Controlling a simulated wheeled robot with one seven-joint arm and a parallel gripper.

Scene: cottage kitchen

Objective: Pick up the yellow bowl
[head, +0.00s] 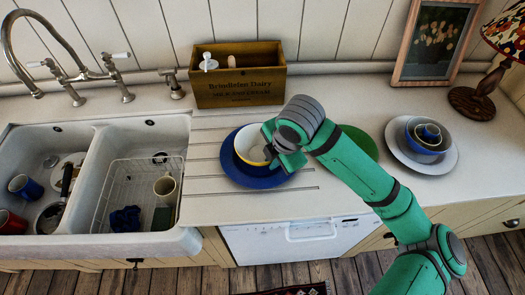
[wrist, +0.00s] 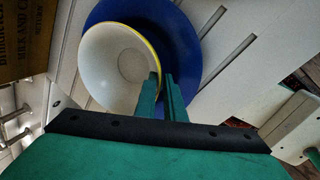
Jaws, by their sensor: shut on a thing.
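The yellow bowl (head: 249,145), white inside with a yellow rim, sits over a blue plate (head: 260,180) on the counter. In the wrist view the bowl (wrist: 115,65) looks tilted, and the blue plate (wrist: 187,50) shows behind it. My gripper (head: 275,157) is at the bowl's right side. In the wrist view my gripper (wrist: 163,85) is shut on the bowl's rim, with a finger on either side of the wall. I cannot tell whether the bowl still touches the plate.
A wooden box (head: 238,85) stands behind the plate. A green plate (head: 360,140) is partly hidden by my arm. Stacked bowls on a grey plate (head: 447,160) stand to the right, near a lamp (head: 475,100) and a picture frame (head: 432,40). A double sink (head: 92,185) is at left.

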